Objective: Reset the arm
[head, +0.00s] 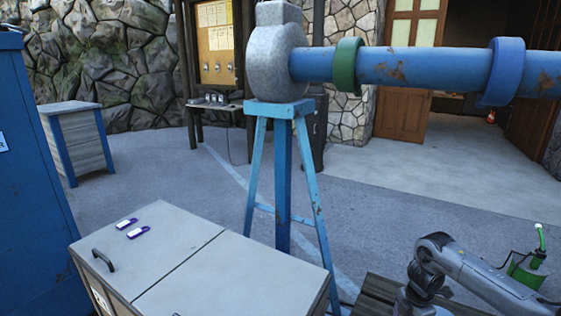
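A grey jointed arm (460,262), which looks like my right arm, reaches in from the lower right edge of the head view. It bends down at a rounded joint above a dark slatted wooden surface. Its lower end is cut by the bottom edge of the picture, and no gripper fingers can be made out. My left arm and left gripper do not show. I cannot tell whether the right gripper holds anything.
A blue pipe (415,68) with green (345,66) and blue (502,72) rings runs right from a grey block on a blue stand (283,170). Two purple-and-white tags (132,228) lie on a grey chest (170,232). A green can (527,272) stands at right. Blue cabinet (30,190) at left.

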